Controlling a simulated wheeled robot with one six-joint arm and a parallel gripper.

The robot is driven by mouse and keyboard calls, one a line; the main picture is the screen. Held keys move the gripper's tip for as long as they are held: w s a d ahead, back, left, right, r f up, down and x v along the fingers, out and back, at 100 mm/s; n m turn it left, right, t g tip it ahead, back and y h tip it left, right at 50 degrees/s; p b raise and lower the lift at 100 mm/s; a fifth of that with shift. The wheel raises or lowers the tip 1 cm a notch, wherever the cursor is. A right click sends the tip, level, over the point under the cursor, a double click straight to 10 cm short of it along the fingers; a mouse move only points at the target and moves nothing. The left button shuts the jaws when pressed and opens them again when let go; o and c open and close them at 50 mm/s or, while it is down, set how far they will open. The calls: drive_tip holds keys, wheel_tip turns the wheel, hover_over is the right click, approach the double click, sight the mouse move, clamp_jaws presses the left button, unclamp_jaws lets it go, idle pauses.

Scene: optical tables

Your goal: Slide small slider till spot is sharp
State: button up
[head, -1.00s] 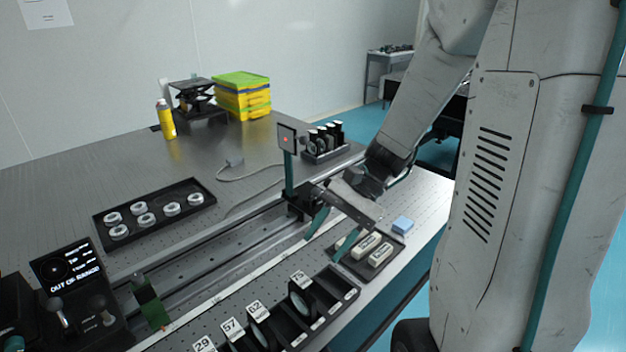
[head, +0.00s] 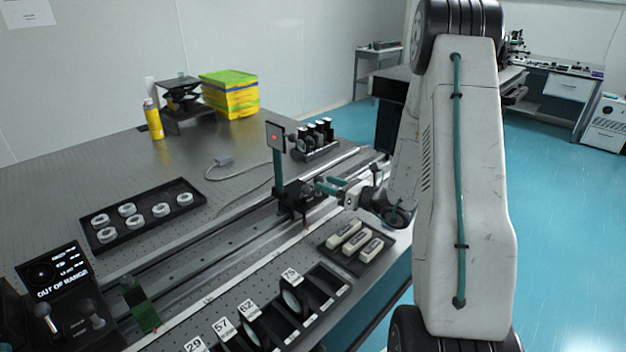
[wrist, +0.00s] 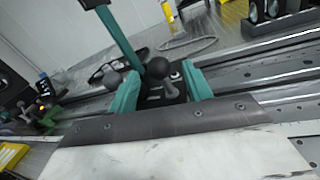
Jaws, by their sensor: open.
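A black slider carriage (head: 290,203) sits on the long rail and carries a teal post with a square target plate (head: 275,137) bearing a red spot. My gripper (head: 326,187) is at the carriage's right side with its teal fingers open. In the wrist view, a dark ball knob (wrist: 158,68) on the carriage shows between the open fingers; I cannot tell whether they touch it. The lower carriage is partly hidden by my gripper. A display (head: 60,280) at the lower left reads "OUT OF RANGE". A green part (head: 141,303) stands at the rail's near left end.
A tray of numbered lenses (head: 291,302) and a tray of pale blocks (head: 356,243) lie in front of the rail. A tray of white rings (head: 143,215) lies behind it. A black holder (head: 316,140) stands beyond the carriage. Bare rail runs left of the carriage.

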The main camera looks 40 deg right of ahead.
sight(313, 193)
drive_tip(key=x, duration=0.5)
drive_tip(key=shift+w+a, duration=0.2)
drive_tip(key=shift+w, duration=0.15)
clamp_jaws()
drive_tip(key=shift+s, duration=0.1)
